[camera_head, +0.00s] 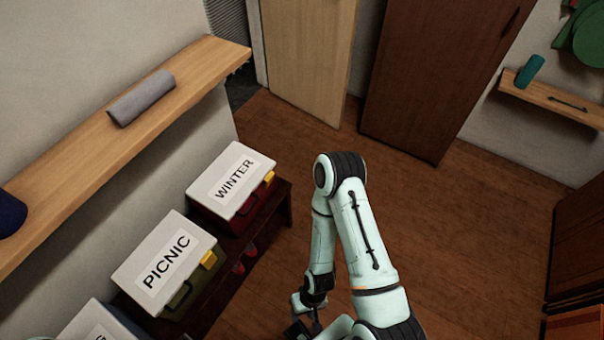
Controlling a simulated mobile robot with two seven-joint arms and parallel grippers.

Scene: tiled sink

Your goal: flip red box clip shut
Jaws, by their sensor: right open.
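The red box (240,221) with a white lid labelled WINTER (234,178) sits on a low dark rack by the left wall. The lid looks down on the box. A yellow clip (269,177) shows at the lid's right front edge; whether it is latched is too small to tell. My right gripper (303,330) is at the bottom edge of the view, partly cut off, below and to the right of the red box and apart from it. It is open, and nothing is seen in it. My left gripper is not in view.
A green box labelled PICNIC (165,264) with a yellow clip stands nearer, beside the red box; another box (97,322) is cut off below it. A wooden shelf (90,165) with a grey roll (141,98) overhangs at left. Wooden floor (450,240) is clear at right.

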